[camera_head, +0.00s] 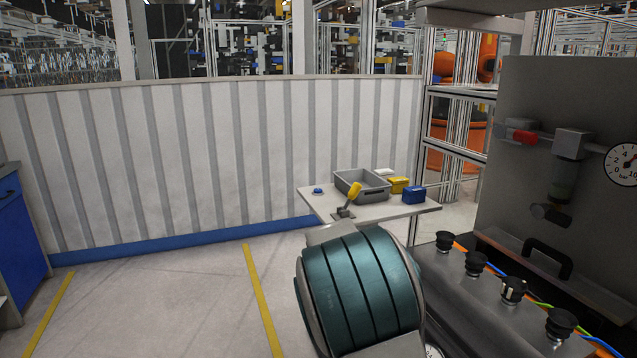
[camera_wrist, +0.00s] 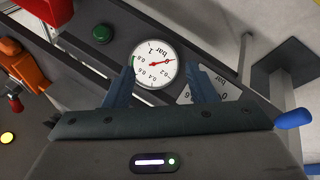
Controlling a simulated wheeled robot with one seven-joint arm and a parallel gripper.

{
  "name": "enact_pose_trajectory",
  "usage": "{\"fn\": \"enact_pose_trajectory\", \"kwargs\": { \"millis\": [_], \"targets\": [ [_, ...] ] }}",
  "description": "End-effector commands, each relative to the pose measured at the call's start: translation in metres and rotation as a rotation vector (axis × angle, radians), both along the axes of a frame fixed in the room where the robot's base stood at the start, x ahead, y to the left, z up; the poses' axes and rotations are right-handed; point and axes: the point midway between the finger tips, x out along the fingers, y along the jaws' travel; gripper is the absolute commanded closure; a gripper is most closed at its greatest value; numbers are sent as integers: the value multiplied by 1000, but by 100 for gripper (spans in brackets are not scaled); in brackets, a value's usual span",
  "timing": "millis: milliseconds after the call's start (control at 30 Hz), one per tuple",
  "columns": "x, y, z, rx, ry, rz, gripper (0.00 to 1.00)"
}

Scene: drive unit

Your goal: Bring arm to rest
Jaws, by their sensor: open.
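My gripper (camera_wrist: 163,84) shows in the wrist view. Its two dark blue fingers are apart with nothing held between them. A round white pressure gauge (camera_wrist: 155,63) with a red needle shows beyond and between the fingertips; I cannot tell the exact distance. The gripper cannot be made out in the head view.
A machine panel with a gauge (camera_head: 625,164), a red-handled valve (camera_head: 520,136) and several black knobs (camera_head: 509,290) stands at the right. A small table (camera_head: 420,208) bears a grey bin (camera_head: 348,188), yellow box (camera_head: 398,184) and blue box (camera_head: 413,195). Floor (camera_head: 190,300) is clear at left.

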Motion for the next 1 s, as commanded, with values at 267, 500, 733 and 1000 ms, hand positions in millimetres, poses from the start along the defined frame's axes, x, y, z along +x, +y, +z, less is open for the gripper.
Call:
{"fn": "enact_pose_trajectory", "kwargs": {
  "millis": [267,500,733,1000],
  "targets": [
    [-59,-24,64,272,13,153,49],
    [-114,-32,112,421,-41,334,49],
    [-168,-34,149,471,-123,527,49],
    [-214,-33,167,441,-189,698,49]
  ]
}}
